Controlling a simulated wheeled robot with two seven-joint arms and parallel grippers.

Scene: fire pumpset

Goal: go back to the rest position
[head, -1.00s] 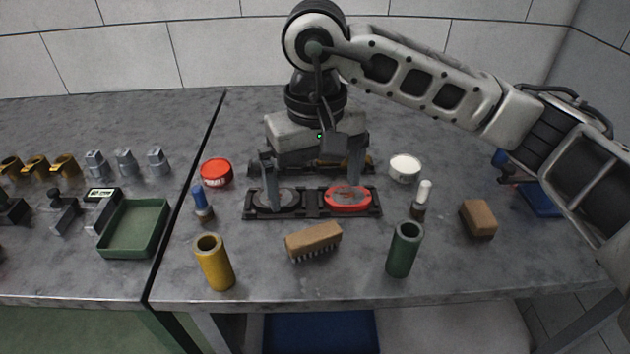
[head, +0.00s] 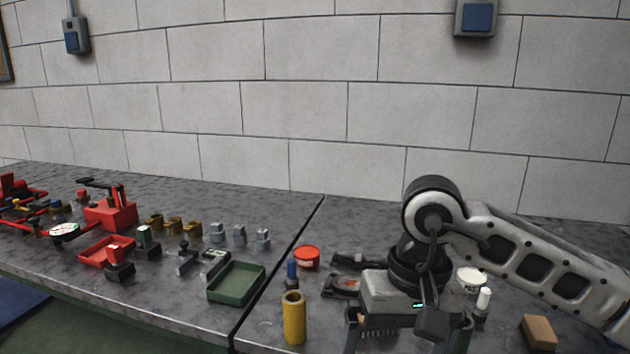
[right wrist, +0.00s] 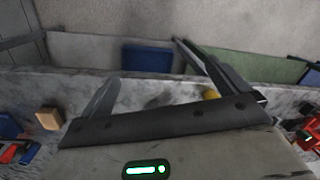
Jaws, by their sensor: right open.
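My right gripper (head: 408,340) is over the front part of the right-hand table, with its two fingers spread apart. In the right wrist view its fingers (right wrist: 146,64) are open with nothing held between them. A brush (head: 378,326) shows between the fingers in the head view, partly covered. My left gripper is not in view.
A yellow cylinder (head: 294,318), red tin (head: 306,258), white-lidded tin (head: 470,281) and brown block (head: 539,332) stand around the right arm. A green tray (head: 237,284) and a red pump (head: 110,214) are on the left table.

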